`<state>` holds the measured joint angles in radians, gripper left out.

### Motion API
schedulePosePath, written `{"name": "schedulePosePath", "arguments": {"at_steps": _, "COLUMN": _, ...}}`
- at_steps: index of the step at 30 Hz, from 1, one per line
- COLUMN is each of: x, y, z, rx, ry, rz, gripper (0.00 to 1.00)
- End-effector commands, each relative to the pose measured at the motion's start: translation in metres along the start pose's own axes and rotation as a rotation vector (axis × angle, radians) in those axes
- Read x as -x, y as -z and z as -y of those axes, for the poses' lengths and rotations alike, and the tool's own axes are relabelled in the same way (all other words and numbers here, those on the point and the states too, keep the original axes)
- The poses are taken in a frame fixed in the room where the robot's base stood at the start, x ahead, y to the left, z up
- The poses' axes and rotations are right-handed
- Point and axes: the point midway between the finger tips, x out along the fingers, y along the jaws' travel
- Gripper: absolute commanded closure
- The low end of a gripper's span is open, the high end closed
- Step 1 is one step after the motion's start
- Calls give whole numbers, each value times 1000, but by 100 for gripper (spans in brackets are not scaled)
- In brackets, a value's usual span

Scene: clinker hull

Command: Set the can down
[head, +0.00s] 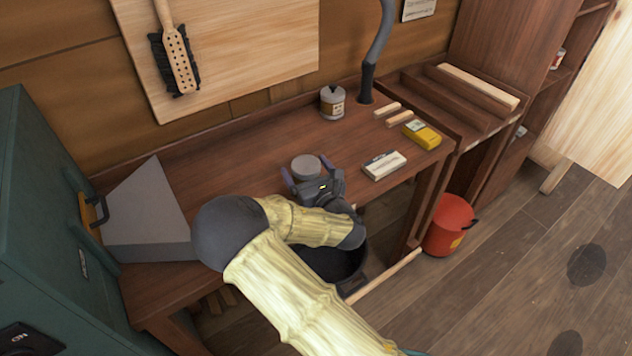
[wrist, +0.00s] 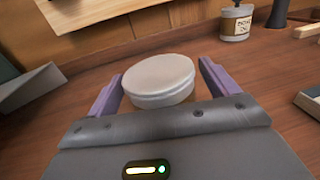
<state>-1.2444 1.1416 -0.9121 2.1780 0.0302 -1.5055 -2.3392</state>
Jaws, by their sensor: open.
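A can with a pale grey lid (head: 306,167) is on the wooden bench, toward its front edge. It also shows in the wrist view (wrist: 160,80), seen from above and behind, with its lower part hidden by my gripper's body. My gripper (head: 306,172) is open, with one purple finger on each side of the can. In the wrist view (wrist: 162,88) a gap shows between each finger and the can. The can seems to stand upright on the bench, though its base is hidden.
A labelled can (head: 332,102) stands at the back of the bench (head: 235,165). A white box (head: 384,166), a yellow box (head: 422,134) and wooden blocks (head: 400,117) lie to the right. A grey wedge-shaped thing (head: 150,215) is at left. A red bucket (head: 449,225) stands on the floor.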

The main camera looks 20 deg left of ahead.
Motion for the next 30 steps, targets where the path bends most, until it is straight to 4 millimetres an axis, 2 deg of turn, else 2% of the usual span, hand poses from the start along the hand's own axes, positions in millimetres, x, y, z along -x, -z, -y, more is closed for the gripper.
{"name": "schedulePosePath", "arguments": {"at_steps": 5, "x": 21, "y": 2, "z": 1, "rx": 1, "ry": 2, "rz": -3, "gripper": 14}}
{"name": "schedulePosePath", "arguments": {"at_steps": 15, "x": 82, "y": 2, "z": 1, "rx": 1, "ry": 4, "rz": -4, "gripper": 14}}
{"name": "schedulePosePath", "arguments": {"at_steps": 21, "x": 112, "y": -1, "z": 2, "rx": 0, "ry": 6, "rz": -4, "gripper": 14}}
{"name": "schedulePosePath", "arguments": {"at_steps": 30, "x": 120, "y": 0, "z": 1, "rx": 0, "ry": 2, "rz": -1, "gripper": 14}}
